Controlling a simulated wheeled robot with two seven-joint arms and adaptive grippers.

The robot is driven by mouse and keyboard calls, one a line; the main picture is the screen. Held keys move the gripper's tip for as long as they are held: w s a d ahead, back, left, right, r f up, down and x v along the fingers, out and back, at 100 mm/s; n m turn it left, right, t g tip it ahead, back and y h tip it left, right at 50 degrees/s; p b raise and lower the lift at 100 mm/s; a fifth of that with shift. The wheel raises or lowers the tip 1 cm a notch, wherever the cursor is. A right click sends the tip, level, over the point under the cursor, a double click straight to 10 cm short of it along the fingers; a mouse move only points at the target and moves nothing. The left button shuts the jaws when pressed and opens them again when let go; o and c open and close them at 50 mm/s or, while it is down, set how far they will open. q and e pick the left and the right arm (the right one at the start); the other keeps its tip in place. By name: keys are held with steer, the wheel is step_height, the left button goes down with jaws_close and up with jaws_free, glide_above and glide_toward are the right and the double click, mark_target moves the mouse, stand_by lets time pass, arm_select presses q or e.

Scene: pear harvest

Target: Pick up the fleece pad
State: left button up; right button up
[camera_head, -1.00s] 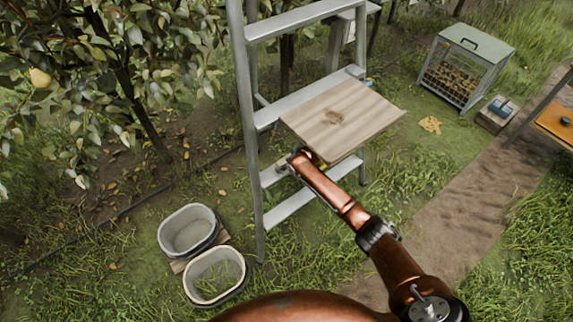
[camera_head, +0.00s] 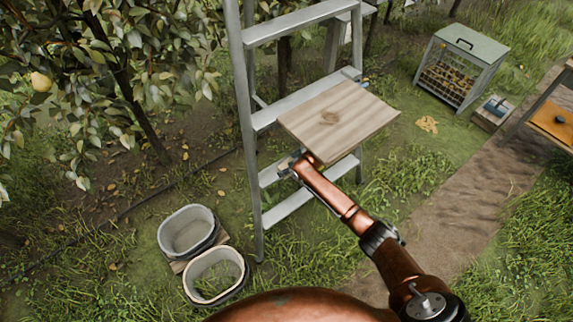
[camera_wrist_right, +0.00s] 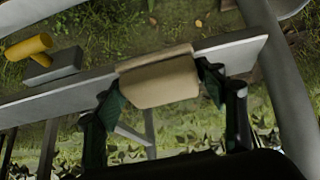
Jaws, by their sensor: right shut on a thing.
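The fleece pad (camera_wrist_right: 158,80) is a beige, rounded block in the right wrist view. It lies between the two dark fingers of my right gripper (camera_wrist_right: 160,92), which is shut on it. The pad is at the edge of a grey ladder step (camera_wrist_right: 240,52) and overlaps it; I cannot tell whether it is lifted clear. In the head view my right arm reaches to the ladder, and its gripper is mostly hidden by the arm and the wooden board. My left gripper is not in view.
A wooden board (camera_head: 338,120) sits on the stepladder (camera_head: 248,150) above my right wrist. Two tubs (camera_head: 188,232) stand at lower left. In the wrist view a yellow object (camera_wrist_right: 27,47) and a grey block (camera_wrist_right: 53,68) lie left of the pad.

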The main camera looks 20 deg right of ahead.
arm_select(q)
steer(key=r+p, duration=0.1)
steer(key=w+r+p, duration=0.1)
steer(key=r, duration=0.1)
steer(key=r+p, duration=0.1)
steer(key=p, duration=0.1)
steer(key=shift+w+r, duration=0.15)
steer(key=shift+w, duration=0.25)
arm_select(e)
steer(key=s+d, duration=0.5)
steer(key=s, duration=0.9)
steer(key=shift+s+d, duration=0.15)
